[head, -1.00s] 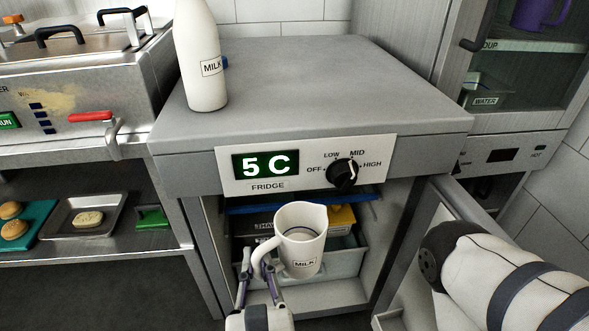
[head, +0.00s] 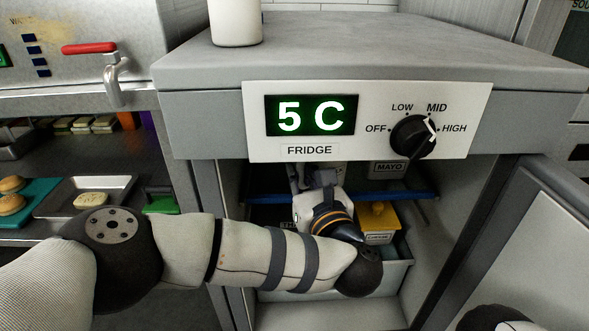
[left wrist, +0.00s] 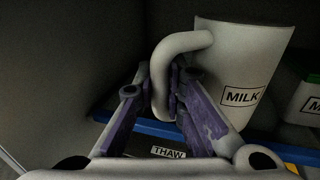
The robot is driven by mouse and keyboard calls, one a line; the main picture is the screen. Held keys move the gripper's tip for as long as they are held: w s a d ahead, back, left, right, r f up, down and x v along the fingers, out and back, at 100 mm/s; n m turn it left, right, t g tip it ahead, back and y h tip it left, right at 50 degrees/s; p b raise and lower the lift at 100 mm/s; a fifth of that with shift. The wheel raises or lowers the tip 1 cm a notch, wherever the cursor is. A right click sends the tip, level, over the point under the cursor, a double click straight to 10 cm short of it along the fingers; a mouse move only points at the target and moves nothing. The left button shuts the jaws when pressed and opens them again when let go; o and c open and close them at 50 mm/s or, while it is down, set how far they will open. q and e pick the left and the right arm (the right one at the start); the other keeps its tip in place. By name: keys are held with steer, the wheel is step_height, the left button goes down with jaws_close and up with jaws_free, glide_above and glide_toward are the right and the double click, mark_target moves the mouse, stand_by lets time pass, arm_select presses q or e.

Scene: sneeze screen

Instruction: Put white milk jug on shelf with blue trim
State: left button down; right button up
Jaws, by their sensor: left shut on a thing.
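The white milk jug (left wrist: 245,65) with a black-edged MILK label shows in the left wrist view, upright inside the dark fridge. My left gripper (left wrist: 172,90) is shut on its handle. The shelf with blue trim (left wrist: 140,126) runs below the jug in that view; I cannot tell whether the jug's base touches it. In the head view the blue trim (head: 415,193) crosses the fridge opening, and my left gripper (head: 308,178) reaches in at its level. My forearm and the fridge top hide the jug there. My right gripper is not in view.
A MAYO container (head: 389,168) stands right on the shelf. Below are a yellow box (head: 378,222) and a pale bin (head: 393,275). The fridge door (head: 530,240) is open at right. A white bottle (head: 236,22) stands on the fridge top (head: 400,45).

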arm_select(q)
steer(key=b+x, duration=0.1)
steer(key=x, duration=0.2)
steer(key=f+b+x, duration=0.1)
steer(key=x, duration=0.2)
steer(key=shift+w+f, duration=0.1)
steer(key=shift+f, duration=0.1)
steer(key=shift+f, duration=0.1)
steer(key=shift+f, duration=0.15)
steer(key=c, duration=1.7)
jaws_free()
steer(key=shift+o, duration=0.2)
